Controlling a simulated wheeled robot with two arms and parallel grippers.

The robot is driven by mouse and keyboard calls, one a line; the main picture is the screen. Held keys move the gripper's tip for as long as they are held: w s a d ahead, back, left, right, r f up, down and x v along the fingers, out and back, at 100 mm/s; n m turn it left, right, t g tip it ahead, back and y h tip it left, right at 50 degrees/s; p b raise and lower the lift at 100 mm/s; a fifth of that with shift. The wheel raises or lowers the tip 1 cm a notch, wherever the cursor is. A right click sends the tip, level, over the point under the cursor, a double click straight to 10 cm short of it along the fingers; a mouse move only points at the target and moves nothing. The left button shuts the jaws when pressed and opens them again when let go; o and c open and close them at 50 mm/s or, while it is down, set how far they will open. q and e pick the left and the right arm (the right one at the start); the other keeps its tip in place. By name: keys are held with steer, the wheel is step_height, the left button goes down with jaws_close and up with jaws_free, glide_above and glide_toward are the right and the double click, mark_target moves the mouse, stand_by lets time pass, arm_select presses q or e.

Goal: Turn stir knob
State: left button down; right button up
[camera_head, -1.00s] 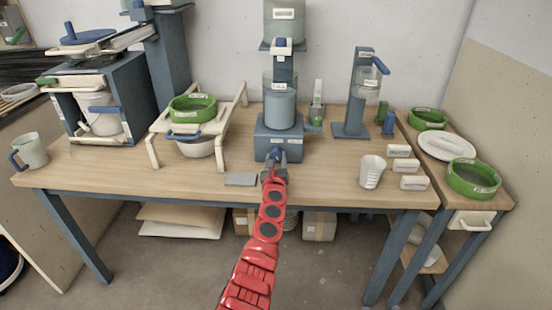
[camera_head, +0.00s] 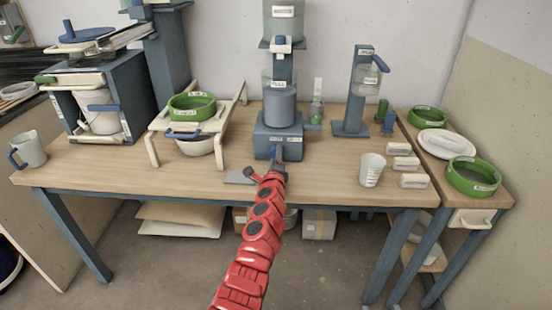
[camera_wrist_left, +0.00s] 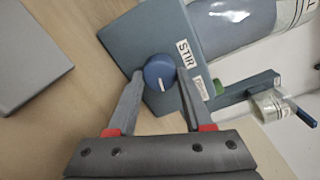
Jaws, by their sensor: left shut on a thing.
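The stir knob (camera_wrist_left: 158,70) is round and blue with a short white mark, on the front of a blue-grey base labelled STIR. That mixer base (camera_head: 262,134) stands at the middle of the table in the head view. My left gripper (camera_wrist_left: 160,82) has one finger on each side of the knob and is shut on it. In the head view my left gripper (camera_head: 279,158) reaches the front of the base and largely hides the knob. My right gripper is not in view.
A flat grey plate (camera_head: 239,177) lies left of my gripper, near the table's front. A white cup (camera_head: 371,171) and several white label blocks (camera_head: 403,163) stand to the right. A white rack (camera_head: 152,150) with a green sieve (camera_head: 192,105) stands left of the mixer.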

arm_select(q)
steer(key=n+b, duration=0.1)
steer(key=n, duration=0.3)
steer(key=shift+a+f+n, duration=0.1)
steer(key=shift+f+n, duration=0.05)
steer(key=shift+n, duration=0.15)
steer(key=n+b, duration=0.3)
steer(key=n, duration=0.2)
steer(key=shift+n, duration=0.4)
steer(key=shift+c, duration=1.5)
jaws_free()
steer(key=shift+s+r, duration=0.1)
steer(key=shift+r, duration=0.1)
steer(key=shift+s+r, duration=0.1)
steer(key=shift+s, duration=0.35)
steer(key=s+p, duration=0.2)
steer(key=s, duration=1.4)
steer(key=shift+s, duration=0.2)
